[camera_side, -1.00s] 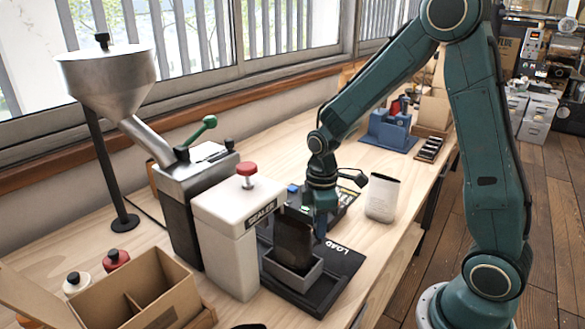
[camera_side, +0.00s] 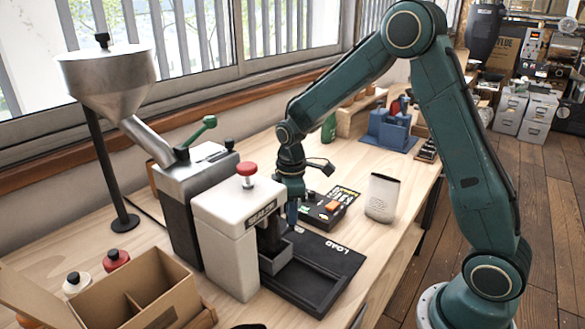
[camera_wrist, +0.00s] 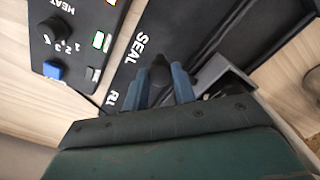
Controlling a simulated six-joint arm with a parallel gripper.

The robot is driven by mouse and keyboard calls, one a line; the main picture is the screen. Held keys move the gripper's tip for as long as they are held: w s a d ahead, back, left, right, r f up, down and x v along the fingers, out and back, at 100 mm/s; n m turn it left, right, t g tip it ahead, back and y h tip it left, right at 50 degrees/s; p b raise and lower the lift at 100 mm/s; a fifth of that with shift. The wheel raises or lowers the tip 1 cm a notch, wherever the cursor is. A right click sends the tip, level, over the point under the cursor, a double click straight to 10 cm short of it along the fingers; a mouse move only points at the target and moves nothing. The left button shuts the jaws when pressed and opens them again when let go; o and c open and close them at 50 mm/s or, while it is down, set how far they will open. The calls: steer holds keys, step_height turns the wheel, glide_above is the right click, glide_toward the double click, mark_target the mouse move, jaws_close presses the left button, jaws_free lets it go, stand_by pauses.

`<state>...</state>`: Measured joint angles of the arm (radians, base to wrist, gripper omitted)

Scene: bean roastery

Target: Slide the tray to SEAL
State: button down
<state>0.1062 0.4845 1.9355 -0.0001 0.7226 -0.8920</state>
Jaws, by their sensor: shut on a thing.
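The grey tray (camera_side: 283,258) sits on the black track board, its left part under the front of the white sealer (camera_side: 226,240). A dark bag (camera_side: 268,236) stands in the tray, partly hidden by the sealer head. My gripper (camera_side: 291,212) is low behind the tray, close to the sealer. In the wrist view my gripper (camera_wrist: 160,82) has its blue fingers shut on a dark round knob (camera_wrist: 160,70), which appears to be the tray's handle. The knob is beside the SEAL lettering (camera_wrist: 138,47). The grey tray (camera_wrist: 232,82) shows right of the fingers.
The LOAD end of the track board (camera_side: 336,262) is bare. A black heat control box (camera_side: 325,208) lies behind it, and a pale bag (camera_side: 382,197) stands to the right. A cardboard box (camera_side: 135,295) is at front left.

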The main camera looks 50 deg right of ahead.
steer(key=shift+w, duration=0.95)
steer(key=c, duration=1.1)
jaws_free()
steer(key=shift+s, duration=0.1)
steer(key=shift+r, duration=6.95)
